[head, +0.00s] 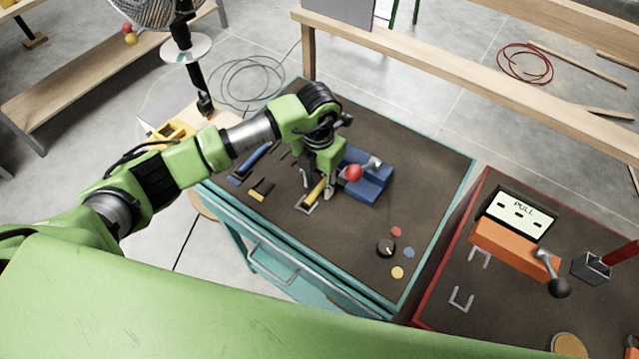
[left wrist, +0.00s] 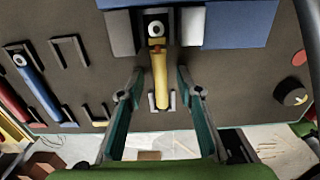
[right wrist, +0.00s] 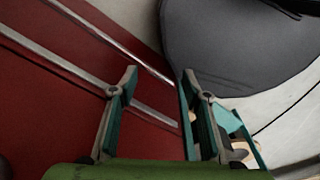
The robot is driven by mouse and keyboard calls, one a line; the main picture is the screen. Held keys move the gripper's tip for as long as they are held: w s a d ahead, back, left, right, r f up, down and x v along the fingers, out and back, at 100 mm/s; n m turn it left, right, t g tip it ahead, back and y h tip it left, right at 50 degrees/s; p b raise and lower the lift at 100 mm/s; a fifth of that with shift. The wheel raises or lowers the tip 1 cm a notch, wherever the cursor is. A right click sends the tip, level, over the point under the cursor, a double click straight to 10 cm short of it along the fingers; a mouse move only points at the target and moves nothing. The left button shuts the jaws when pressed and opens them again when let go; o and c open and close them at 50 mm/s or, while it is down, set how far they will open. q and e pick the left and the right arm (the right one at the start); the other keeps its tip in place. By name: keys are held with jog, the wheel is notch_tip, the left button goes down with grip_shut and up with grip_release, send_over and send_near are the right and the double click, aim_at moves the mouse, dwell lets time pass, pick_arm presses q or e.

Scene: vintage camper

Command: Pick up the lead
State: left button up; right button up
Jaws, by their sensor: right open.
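A yellow stick-like piece, perhaps the lead (left wrist: 160,78), lies in a grey bracket on the dark top of the teal cart, with a pale ring at its far end. It also shows in the head view (head: 315,192). A blue piece (left wrist: 36,85) and a red piece (left wrist: 14,105) lie in brackets to its left, so I cannot tell for certain which is the lead. My left gripper (left wrist: 158,94) is open above the yellow piece, one finger on each side, apparently not touching it. My right gripper (right wrist: 160,80) is open and empty.
A blue block with a red-knobbed lever (head: 354,173) stands right beside the left gripper. A black dial (head: 386,248) and coloured discs sit nearer the front. A red cart (head: 450,262) with an orange box (head: 512,247) stands to the right. The cart top's back right is clear.

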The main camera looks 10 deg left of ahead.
aim_at(319, 187)
pick_arm(q)
jog(key=shift+c, duration=0.5)
pick_arm(e)
jog(key=shift+s, duration=0.25)
pick_arm(q)
grip_shut()
pick_arm(e)
jog(key=shift+s, duration=0.15)
jog(key=shift+f, duration=0.1)
pick_arm(q)
notch_tip(319, 187, up, 10)
jog(key=b, duration=0.3)
pick_arm(e)
notch_tip(319, 187, down, 3)
jog(key=shift+f, duration=0.2)
